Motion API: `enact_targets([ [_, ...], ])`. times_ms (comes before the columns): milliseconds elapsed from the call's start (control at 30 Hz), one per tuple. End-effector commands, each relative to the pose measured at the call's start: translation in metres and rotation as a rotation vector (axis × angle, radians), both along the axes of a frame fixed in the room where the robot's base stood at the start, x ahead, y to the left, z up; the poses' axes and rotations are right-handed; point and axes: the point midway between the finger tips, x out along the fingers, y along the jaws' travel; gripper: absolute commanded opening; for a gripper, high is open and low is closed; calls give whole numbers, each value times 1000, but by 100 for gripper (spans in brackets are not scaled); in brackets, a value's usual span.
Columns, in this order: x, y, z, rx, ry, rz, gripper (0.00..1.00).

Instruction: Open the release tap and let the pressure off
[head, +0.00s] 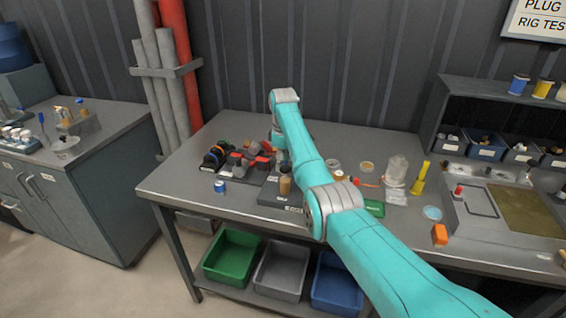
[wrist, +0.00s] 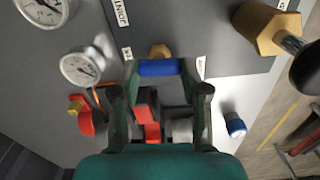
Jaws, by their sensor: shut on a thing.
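In the wrist view my gripper (wrist: 160,84) is shut on a blue bar-shaped handle (wrist: 158,67), which lies across between the fingertips. A brass piece (wrist: 160,50) shows just beyond the handle, on a dark plate (wrist: 205,30) with white labels. The handle looks like the release tap's; whether the tap is open cannot be told. Two round white gauges, one at the top left (wrist: 43,8) and one lower (wrist: 82,68), stand left of my gripper. In the head view the handle cannot be made out behind my arm.
A large brass hex fitting (wrist: 268,28) with a dark rod stands to the right in the wrist view. A blue-capped item (wrist: 235,125) lies beside the plate. The bench (head: 170,182) also carries black and red parts (head: 250,162), a clear bottle (head: 396,170) and an orange block (head: 440,234).

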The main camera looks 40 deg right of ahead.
Motion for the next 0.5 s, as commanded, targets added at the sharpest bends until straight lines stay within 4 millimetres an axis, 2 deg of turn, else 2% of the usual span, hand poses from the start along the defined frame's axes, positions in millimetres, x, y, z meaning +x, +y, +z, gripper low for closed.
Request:
enact_targets([
  [200, 0, 0, 0, 0, 0, 81, 11],
  [500, 0, 0, 0, 0, 0, 115, 11],
])
